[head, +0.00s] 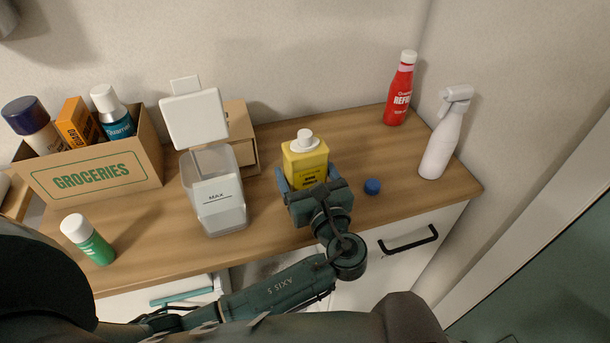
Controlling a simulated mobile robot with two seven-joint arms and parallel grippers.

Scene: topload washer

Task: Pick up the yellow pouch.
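The yellow pouch (305,163) has a white spout cap and stands upright on the wooden counter, right of the clear container. My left gripper (309,180) reaches it from the front, with one finger at each side of its lower part. The fingers are spread about as wide as the pouch. I cannot tell whether they press on it or leave a small gap. The gripper hides the pouch's base, so I cannot see whether it rests on the counter. My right gripper is not in view.
Left of the pouch stand a clear container (218,203) with its lid up, a cardboard groceries box (95,172) and a green bottle (90,240). A blue cap (372,186) lies close right. A red bottle (400,90) and white spray bottle (443,140) stand further right.

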